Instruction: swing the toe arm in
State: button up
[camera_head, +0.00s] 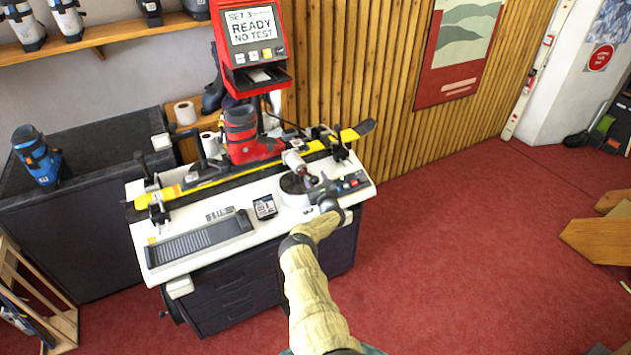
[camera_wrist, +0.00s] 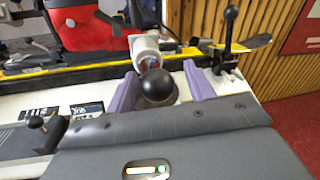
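The toe arm (camera_head: 294,160) shows as a pale cylindrical arm with a red part, standing over a round white base on the bench, to the right of the red boot (camera_head: 240,135). It also shows in the wrist view (camera_wrist: 143,47), with a black ball knob (camera_wrist: 157,86) at its near end. My gripper (camera_wrist: 158,92) is open, its two purple fingers on either side of the knob. The knob seems to be between the fingers; I cannot tell whether either touches it. In the head view my gripper (camera_head: 322,190) is at the bench's right part, partly hiding the base.
A yellow ski (camera_head: 349,135) lies clamped along the bench (camera_head: 150,248), under the boot. A black clamp lever (camera_wrist: 229,35) stands to the right of my fingers. A red display unit (camera_head: 250,45) reads "READY NO TEST".

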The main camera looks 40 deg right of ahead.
jog(key=shift+s, duration=0.1)
jog(key=shift+v, duration=0.8)
jog(key=b+v, duration=0.1)
jog(key=v, duration=1.4)
jog(key=shift+s+a, duration=0.2)
jog(key=shift+s, duration=0.1)
